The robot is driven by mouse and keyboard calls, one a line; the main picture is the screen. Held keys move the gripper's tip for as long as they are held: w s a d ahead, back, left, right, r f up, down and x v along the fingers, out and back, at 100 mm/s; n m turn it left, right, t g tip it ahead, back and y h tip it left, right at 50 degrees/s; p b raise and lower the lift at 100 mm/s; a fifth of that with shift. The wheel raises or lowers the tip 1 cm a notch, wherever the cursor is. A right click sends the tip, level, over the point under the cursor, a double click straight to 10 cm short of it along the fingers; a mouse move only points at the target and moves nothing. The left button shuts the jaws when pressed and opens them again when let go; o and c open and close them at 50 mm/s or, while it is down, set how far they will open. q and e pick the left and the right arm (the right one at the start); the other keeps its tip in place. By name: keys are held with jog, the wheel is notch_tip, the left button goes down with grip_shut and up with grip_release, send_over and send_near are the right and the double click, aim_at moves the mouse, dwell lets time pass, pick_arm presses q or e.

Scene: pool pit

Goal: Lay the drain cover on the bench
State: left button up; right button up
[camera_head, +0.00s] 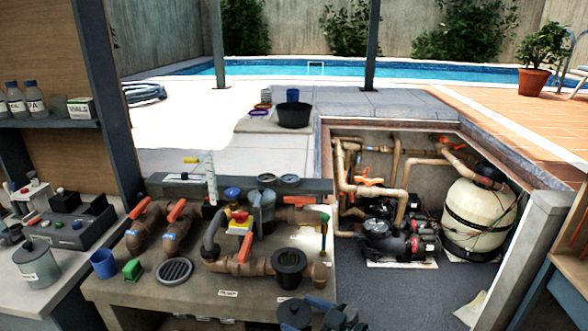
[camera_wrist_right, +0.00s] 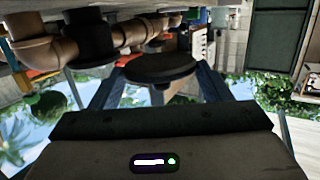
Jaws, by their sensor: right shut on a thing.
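My right gripper (camera_head: 322,312) is at the bottom edge of the head view, by the front of the bench. In the right wrist view its two blue-grey fingers (camera_wrist_right: 160,92) are shut on a dark round disc (camera_wrist_right: 160,67), seen nearly edge-on. I cannot tell whether this disc has slots. A grey round slotted cover (camera_head: 174,271), which looks like a drain cover, lies flat on the left part of the bench (camera_head: 205,300), apart from the gripper. My left gripper is not in view.
Brown pipes with orange handles (camera_head: 175,210) stand behind the slotted cover. A blue cup (camera_head: 103,264) and a green block (camera_head: 132,270) are left of it. A black round pot (camera_head: 290,264) stands on the right. The pit with pumps and a tank (camera_head: 478,215) lies beyond.

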jog(key=s+d+m+t+h, duration=0.3)
jog(key=s+d+m+h, duration=0.1)
jog(key=d, duration=0.5)
jog(key=s+d+r+m+t+h, duration=0.1)
jog(key=s+d+m+t+h, duration=0.3)
jog(key=d+m+h, duration=0.3)
jog(key=shift+s+d+r+h, duration=0.3)
jog(key=shift+s+d+h, duration=0.3)
jog(key=shift+d+h, duration=0.5)
